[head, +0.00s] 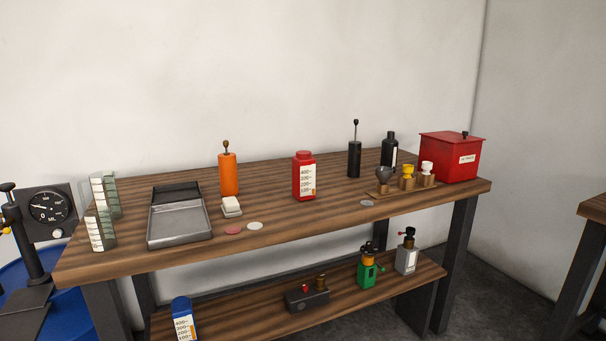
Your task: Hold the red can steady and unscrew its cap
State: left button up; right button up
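The red can (304,180) stands upright near the middle of the wooden workbench. It has a white scale label with numbers on its front. Its red cap (304,155) sits on top of the can. Neither of my grippers shows in the head view, and nothing is touching the can.
An orange cylinder (228,174) and a grey metal tray (180,238) stand left of the can. A black cylinder (354,159), a dark bottle (389,148) and a red box (450,160) stand to its right. Flat discs (255,226) lie in front. Bare bench (330,212) surrounds the can.

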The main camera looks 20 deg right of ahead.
aim_at(303, 170)
jog(key=z, duration=1.25)
jog(key=i, duration=1.45)
jog(key=u, duration=0.7)
